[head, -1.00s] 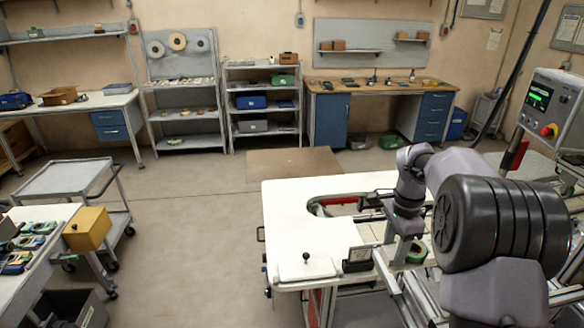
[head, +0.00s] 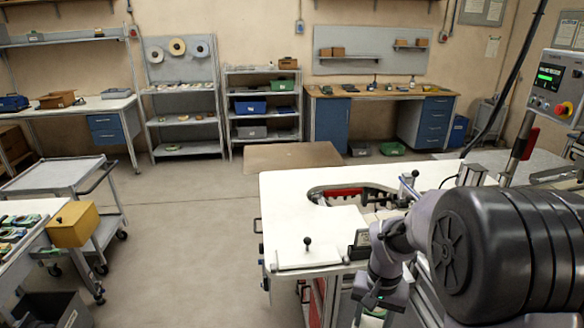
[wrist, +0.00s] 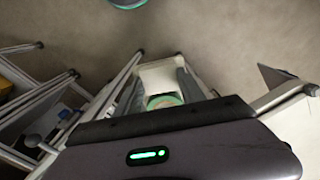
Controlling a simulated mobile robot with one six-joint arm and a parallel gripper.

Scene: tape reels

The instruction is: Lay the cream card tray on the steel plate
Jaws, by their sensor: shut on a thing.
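In the wrist view the cream card tray (wrist: 160,74) is between the two grey fingers of my gripper (wrist: 163,68), which is shut on it. A green-rimmed round reel (wrist: 164,101) shows at the tray's near end, partly hidden by the gripper body. In the head view my gripper (head: 372,310) is low at the bottom edge, in front of the white bench; its fingertips and the tray are hard to make out there. I cannot pick out the steel plate with certainty in either view.
The white bench (head: 290,215) has a black-knobbed plate (head: 307,255) and a small dark upright holder (head: 360,243) near its front edge. A trolley with a yellow box (head: 73,225) stands at the left. Open floor (head: 190,230) lies between them.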

